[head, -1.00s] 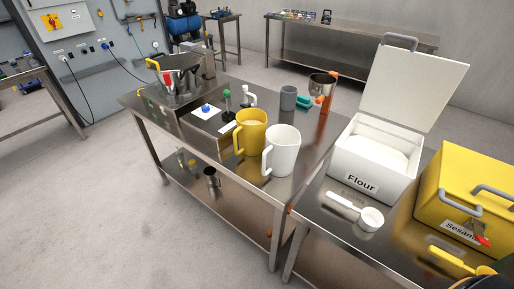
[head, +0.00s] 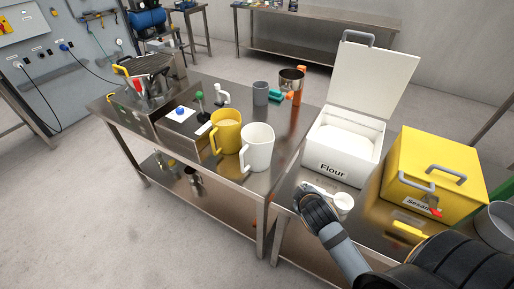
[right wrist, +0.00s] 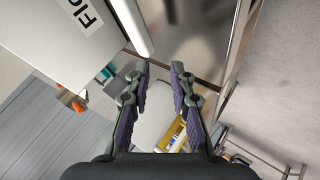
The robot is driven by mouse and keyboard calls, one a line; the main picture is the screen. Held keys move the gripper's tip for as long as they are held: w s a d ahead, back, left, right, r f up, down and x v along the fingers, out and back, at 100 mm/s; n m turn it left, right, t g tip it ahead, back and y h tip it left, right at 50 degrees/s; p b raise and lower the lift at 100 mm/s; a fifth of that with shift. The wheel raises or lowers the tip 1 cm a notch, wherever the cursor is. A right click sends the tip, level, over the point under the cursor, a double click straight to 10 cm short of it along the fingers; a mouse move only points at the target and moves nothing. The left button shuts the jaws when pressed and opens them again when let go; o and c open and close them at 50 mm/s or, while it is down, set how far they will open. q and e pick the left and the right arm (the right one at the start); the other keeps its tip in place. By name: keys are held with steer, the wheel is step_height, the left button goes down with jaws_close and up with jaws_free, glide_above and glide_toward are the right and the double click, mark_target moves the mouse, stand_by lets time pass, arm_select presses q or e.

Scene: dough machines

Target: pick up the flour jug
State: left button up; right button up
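The white jug (head: 257,148) stands upright near the front right corner of the steel table, its handle toward the left. The yellow jug (head: 226,132) stands just left of it. My right gripper (head: 304,190) is over the near bench, to the right of and nearer than the white jug, and apart from it. In the right wrist view my right gripper (right wrist: 160,70) is open with nothing between its fingertips. There the white jug (right wrist: 152,122) shows beyond the fingers, with part of the yellow jug (right wrist: 174,136) behind it. My left gripper is not in view.
A white scoop (head: 343,202) lies by my right gripper, its handle partly hidden. The open Flour bin (head: 332,169) and the yellow Sesame bin (head: 437,168) stand on the near bench. A grey cup (head: 260,94) and a metal pitcher stand behind the jugs. Floor at lower left is clear.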

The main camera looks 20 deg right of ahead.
mark_target(241, 159)
steer(key=w+a+r+n+t+y, duration=0.25)
steer(key=w+r+n+t, duration=0.35)
steer(key=n, duration=0.5)
steer(key=w+a+r+n+t+y, duration=0.1)
steer(key=w+r+n+t+y, duration=0.3)
steer(key=w+r+n, duration=0.55)
steer(key=s+a+f+n+g+y, duration=0.45)
steer(key=a+n+y, duration=0.2)
steer(key=n, duration=0.95)
step_height(241, 159, down, 8)
steer(key=b, duration=0.1)
steer(key=shift+t+y, duration=0.4)
steer(key=shift+t, duration=0.05)
steer(key=p+x, duration=0.1)
steer(key=x, duration=0.3)
steer(key=p+x, duration=0.2)
steer(key=x, duration=0.2)
steer(key=shift+w+d+r, duration=0.1)
steer(key=shift+d+r, duration=0.1)
steer(key=shift+d, duration=0.1)
steer(key=shift+w+a+f, duration=0.1)
steer(key=shift+w, duration=0.05)
